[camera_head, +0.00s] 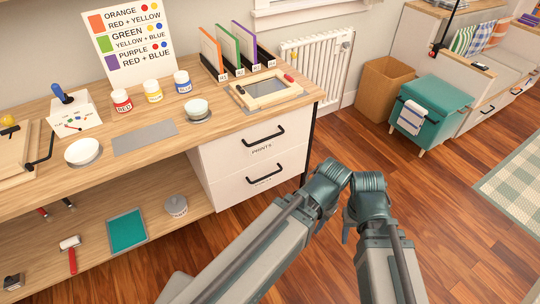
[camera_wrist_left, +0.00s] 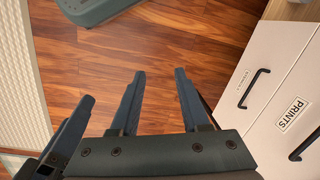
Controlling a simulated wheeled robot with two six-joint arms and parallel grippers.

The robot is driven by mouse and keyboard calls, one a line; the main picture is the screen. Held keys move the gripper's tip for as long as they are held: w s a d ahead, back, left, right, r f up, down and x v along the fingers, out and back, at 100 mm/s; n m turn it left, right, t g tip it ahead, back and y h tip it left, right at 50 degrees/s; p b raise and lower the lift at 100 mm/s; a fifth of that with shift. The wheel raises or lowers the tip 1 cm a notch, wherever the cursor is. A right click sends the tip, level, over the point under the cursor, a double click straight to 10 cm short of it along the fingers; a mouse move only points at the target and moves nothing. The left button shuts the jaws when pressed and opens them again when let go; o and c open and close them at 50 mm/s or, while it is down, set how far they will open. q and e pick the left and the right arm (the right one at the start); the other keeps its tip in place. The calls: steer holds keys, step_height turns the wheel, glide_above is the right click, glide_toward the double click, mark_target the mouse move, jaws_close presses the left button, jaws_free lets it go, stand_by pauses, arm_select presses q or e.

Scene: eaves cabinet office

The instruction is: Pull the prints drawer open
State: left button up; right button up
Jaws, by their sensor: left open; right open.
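The prints drawer (camera_head: 228,156) is the upper white drawer under the desk top, with a PRINTS label and a black bar handle (camera_head: 265,139). Its front looks shut. In the left wrist view the prints drawer (camera_wrist_left: 268,128) and part of its handle (camera_wrist_left: 305,143) show at the right edge. My left gripper (camera_wrist_left: 160,73) is open and empty, apart from the drawer and left of it in that view, over the floor. My right gripper (camera_head: 349,222) is open, right of the drawers in the head view; its fingers show only partly and touch no drawer.
A second white drawer (camera_head: 225,187) with its own handle (camera_head: 266,174) is below and looks shut. A framed screen (camera_head: 268,87) lies on the desk above. The wooden floor before the drawers is clear.

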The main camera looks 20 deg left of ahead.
arm_select(q)
steer(key=w+a+f+n+b, duration=0.1)
steer(key=w+a+f+b, duration=0.15)
steer(key=f+b, duration=0.45)
steer(key=w+a+f+n+b, duration=0.1)
steer(key=w+a+f+b, duration=0.1)
steer(key=a+f+b, duration=0.5)
steer(key=w+a+t+y+p, duration=0.1)
steer(key=w+a+t+y, duration=0.25)
steer(key=w+a, duration=0.2)
steer(key=w+r+m+t+y, duration=0.3)
steer(key=w+r, duration=0.2)
steer(key=r, duration=0.3)
steer(key=w+d+r+m+t+y, duration=0.1)
steer(key=w+r+m+t+y, duration=0.1)
steer(key=w+r, duration=0.4)
steer(key=shift+w+r+m+t+y, duration=0.35)
steer(key=shift+r+t+y, duration=0.3)
steer(key=shift+r+y, duration=0.4)
arm_select(e)
step_height(320, 180, down, 16)
steer(key=shift+r, duration=0.15)
arm_select(q)
steer(key=shift+f, duration=0.2)
